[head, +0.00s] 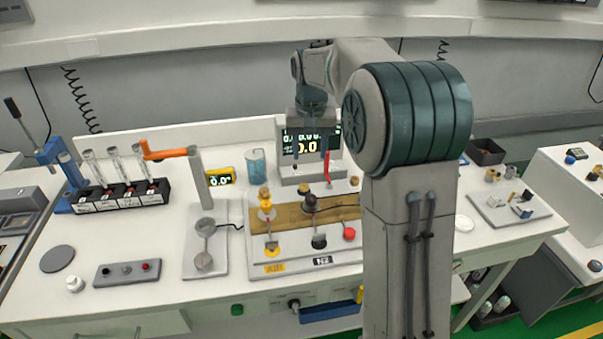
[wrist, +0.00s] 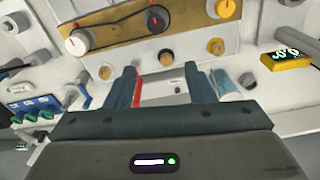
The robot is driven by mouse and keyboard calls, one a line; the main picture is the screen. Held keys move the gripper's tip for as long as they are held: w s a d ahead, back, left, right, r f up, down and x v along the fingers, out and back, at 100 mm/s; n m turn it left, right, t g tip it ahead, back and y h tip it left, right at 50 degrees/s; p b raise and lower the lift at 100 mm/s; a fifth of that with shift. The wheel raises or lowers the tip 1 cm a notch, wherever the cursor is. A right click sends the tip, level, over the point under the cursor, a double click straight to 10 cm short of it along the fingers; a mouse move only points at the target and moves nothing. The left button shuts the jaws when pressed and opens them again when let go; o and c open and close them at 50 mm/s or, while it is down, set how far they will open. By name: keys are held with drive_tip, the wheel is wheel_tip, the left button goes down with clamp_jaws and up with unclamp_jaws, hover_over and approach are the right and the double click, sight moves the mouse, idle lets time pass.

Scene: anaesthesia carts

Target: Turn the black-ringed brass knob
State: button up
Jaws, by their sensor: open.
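My gripper (head: 311,168) points down over the bench, behind the panel and in front of the digital display. Its fingers (wrist: 160,75) are apart, with nothing held between them. The knob is apart from the fingers. My arm hides the right part of the panel in the head view.
Small plain brass knobs (wrist: 165,57) line the panel's back. A blue cup (head: 257,166), yellow meter (head: 220,176) and display (head: 305,142) stand behind the panel.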

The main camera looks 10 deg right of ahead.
drive_tip(key=p, duration=0.1)
hover_over(304, 184)
wheel_tip(304, 184, down, 3)
drive_tip(key=shift+m+g, duration=0.3)
drive_tip(key=shift+g, duration=0.1)
wheel_tip(304, 184, down, 14)
drive_tip(key=shift+s+p, duration=0.1)
drive_tip(key=shift+p, duration=0.65)
drive_tip(key=shift+c, duration=0.3)
drive_tip(key=c, duration=0.9)
